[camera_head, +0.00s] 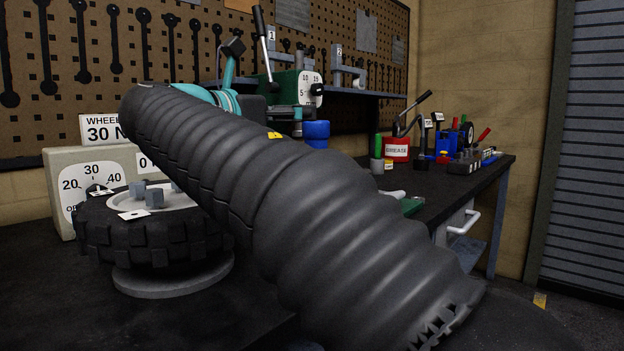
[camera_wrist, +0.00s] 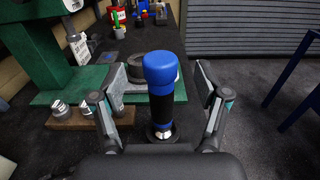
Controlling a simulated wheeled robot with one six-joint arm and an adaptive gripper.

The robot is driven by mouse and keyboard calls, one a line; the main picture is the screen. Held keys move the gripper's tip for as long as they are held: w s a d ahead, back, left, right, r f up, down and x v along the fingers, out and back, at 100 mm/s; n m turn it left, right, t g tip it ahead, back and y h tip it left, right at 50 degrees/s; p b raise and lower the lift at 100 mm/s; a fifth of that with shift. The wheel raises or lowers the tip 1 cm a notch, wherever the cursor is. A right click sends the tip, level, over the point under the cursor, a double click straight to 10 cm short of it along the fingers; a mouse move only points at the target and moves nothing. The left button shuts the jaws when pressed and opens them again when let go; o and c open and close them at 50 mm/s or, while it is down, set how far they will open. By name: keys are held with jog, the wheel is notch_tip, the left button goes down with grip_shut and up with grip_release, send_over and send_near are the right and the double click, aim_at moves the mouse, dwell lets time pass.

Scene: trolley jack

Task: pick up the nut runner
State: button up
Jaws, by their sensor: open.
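The nut runner, as I take it, is the upright tool with a blue cap and a black body (camera_wrist: 162,78) in the middle of the wrist view. A bright metal collar shows at its foot, over a dark round base. My gripper (camera_wrist: 160,90) is open, with one finger on each side of the tool and a visible gap to each. In the head view, a blue cylinder (camera_head: 316,130) behind my arm appears to be the same tool's top. My gripper's fingers are hidden or unclear there.
A green press-like stand (camera_wrist: 45,50) is close on the left in the wrist view, with metal sockets on a wooden block (camera_wrist: 80,118) below. In the head view, a tyred wheel (camera_head: 150,235) sits left of my arm. A red grease can (camera_head: 397,149) stands farther along the bench.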

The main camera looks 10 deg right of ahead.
notch_tip(320, 180, down, 8)
jog(key=b, duration=0.2)
jog(key=shift+r+p+x, duration=0.2)
jog(key=shift+x, duration=1.65)
jog(key=shift+r+p+x, duration=0.15)
jog(key=shift+r+x, duration=0.05)
jog(key=shift+x, duration=1.6)
grip_shut()
